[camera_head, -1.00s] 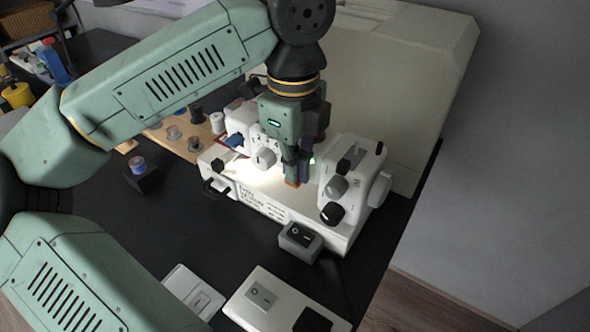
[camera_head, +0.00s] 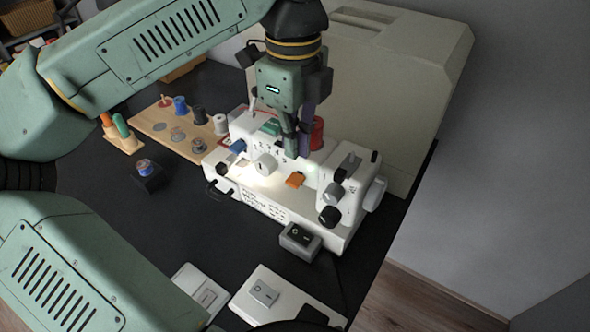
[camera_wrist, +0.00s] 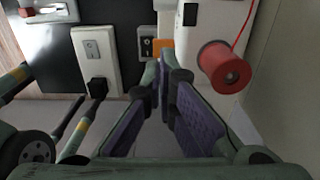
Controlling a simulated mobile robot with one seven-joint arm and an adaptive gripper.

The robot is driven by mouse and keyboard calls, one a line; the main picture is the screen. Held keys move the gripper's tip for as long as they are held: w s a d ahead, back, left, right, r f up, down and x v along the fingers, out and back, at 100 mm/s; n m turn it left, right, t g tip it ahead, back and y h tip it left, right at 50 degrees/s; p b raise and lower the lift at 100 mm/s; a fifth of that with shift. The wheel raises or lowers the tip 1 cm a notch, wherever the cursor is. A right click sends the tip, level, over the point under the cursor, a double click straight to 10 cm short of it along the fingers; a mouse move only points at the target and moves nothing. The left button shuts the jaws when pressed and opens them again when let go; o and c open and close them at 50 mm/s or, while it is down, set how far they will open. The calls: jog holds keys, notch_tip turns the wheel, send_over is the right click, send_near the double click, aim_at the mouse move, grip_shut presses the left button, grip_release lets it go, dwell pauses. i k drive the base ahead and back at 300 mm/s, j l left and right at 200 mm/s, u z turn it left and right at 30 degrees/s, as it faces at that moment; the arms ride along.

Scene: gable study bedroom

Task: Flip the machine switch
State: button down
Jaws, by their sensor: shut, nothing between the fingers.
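The sewing machine (camera_head: 270,205) is white and stands on the black table, with its work area lit. The machine switch (camera_head: 300,240) is a dark rocker in a small grey box at the machine's front edge, marked with a line and a circle. It also shows in the wrist view (camera_wrist: 147,46), beyond the fingertips and next to an orange piece (camera_wrist: 161,48). My gripper (camera_head: 297,154) is shut and empty, above and behind the machine's orange piece, near a red thread spool (camera_head: 317,133). It is apart from the switch. The rocker's exact tilt is hard to tell.
Two white plates with grey rockers, one at the front (camera_head: 265,293) and one left of it (camera_head: 206,295), lie near the table's front. A wooden spool rack (camera_head: 160,123) stands left. A large beige cover (camera_head: 385,105) stands behind the machine.

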aim_at(304, 238)
jog(key=k+j, duration=0.85)
